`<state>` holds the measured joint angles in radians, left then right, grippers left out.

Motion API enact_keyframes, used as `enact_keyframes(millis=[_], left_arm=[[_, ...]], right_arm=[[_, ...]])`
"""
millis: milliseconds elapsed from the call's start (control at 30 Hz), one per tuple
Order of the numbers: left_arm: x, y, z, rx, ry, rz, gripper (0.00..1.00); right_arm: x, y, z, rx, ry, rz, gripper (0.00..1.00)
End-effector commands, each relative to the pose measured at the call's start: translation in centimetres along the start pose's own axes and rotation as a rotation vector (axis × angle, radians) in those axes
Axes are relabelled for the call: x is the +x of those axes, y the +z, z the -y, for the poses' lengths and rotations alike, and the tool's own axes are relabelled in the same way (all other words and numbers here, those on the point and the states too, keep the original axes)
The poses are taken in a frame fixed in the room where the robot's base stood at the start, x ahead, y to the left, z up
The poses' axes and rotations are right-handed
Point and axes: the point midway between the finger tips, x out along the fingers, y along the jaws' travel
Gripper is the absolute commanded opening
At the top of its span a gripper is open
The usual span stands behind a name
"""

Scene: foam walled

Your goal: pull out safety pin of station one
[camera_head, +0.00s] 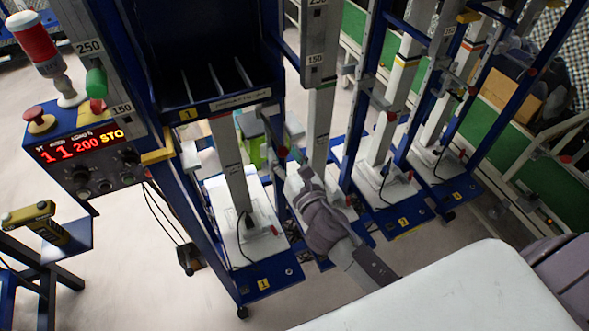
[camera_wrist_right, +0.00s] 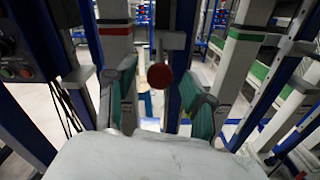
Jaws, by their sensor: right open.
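Station one is the blue frame marked with a yellow "1" label (camera_head: 263,284) on its base, left of the other stations. My right gripper (camera_head: 290,150) reaches up from below beside this station's right side. In the right wrist view its two teal-padded fingers (camera_wrist_right: 162,98) are open and apart. A round red knob (camera_wrist_right: 159,76), apparently the safety pin's head, shows between and beyond the fingers on a grey bracket. I cannot tell how near it is or whether a finger touches it. A small red spot (camera_head: 283,151) shows by the gripper in the head view. My left gripper is not in view.
A control box with a red display (camera_head: 82,145) and a red mushroom button (camera_head: 39,121) stands at left.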

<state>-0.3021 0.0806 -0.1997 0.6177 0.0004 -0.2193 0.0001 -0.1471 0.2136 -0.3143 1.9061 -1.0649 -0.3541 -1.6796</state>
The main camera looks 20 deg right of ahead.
Motion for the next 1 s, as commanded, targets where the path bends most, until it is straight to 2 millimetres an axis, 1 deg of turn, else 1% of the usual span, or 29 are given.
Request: enact_keyframes(millis=[300, 400, 500, 600, 700, 1000], left_arm=[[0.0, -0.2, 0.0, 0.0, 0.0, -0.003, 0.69], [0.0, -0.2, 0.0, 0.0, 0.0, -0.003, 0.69], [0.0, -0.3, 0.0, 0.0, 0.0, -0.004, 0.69], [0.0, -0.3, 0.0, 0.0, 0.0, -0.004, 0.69], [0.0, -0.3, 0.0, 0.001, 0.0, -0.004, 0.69], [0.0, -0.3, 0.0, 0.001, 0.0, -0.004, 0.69]], right_arm=[[-6.5, -0.2, 0.1, 0.003, -0.003, -0.005, 0.53], [-8.3, -0.1, 0.1, 0.002, -0.003, -0.005, 0.53], [-9.6, -0.1, 0.1, 0.003, -0.002, -0.003, 0.53], [-10.4, -0.1, 0.0, 0.002, -0.002, -0.001, 0.53], [-10.9, -0.1, 0.1, 0.0, -0.002, -0.002, 0.53], [-11.0, 0.0, 0.1, 0.0, -0.001, -0.002, 0.53]])
